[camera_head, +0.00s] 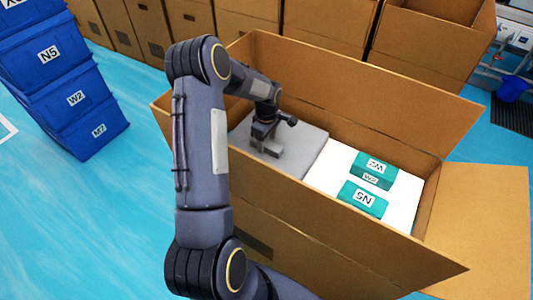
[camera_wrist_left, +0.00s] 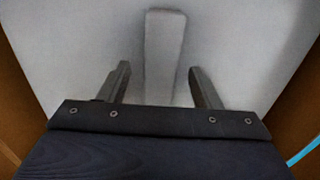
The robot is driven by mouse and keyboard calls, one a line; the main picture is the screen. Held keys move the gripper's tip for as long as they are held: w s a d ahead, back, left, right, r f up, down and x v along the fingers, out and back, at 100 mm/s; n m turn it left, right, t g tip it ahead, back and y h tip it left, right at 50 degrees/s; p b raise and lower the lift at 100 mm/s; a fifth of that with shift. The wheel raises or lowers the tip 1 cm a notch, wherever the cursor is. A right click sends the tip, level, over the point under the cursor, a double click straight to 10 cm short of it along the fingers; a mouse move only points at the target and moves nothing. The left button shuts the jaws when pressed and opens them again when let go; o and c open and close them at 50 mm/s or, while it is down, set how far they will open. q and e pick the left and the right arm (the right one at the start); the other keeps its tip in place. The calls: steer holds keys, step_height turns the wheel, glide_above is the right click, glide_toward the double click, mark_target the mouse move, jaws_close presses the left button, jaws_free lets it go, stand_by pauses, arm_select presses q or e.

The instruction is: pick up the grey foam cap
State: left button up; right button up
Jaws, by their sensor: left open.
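The grey foam cap (camera_head: 308,146) lies inside the open cardboard box, in its left part. In the left wrist view the cap's grey surface (camera_wrist_left: 90,40) fills most of the picture, with a raised narrow bar (camera_wrist_left: 165,50) running up its middle. My left gripper (camera_head: 268,148) is over the cap. In the left wrist view its two fingers (camera_wrist_left: 160,84) are apart, one on each side of the bar, with gaps visible between them and it. The arm hides part of the cap in the head view. My right gripper is not in view.
The cardboard box (camera_head: 440,262) has raised walls and flaps around the cap. A white surface with two teal labelled blocks (camera_head: 374,170) fills its right part. Blue stacked crates (camera_head: 85,125) stand at left, and more cardboard boxes (camera_head: 433,38) stand behind.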

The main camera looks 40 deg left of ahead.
arm_select(q)
steer(key=shift+c, duration=0.2)
jaws_close()
steer(key=shift+r, duration=0.1)
step_height(320, 180, up, 28)
steer(key=p, duration=0.1)
stand_by(0.6)
step_height(320, 180, up, 10)
steer(key=p, duration=1)
steer(key=shift+p, duration=0.35)
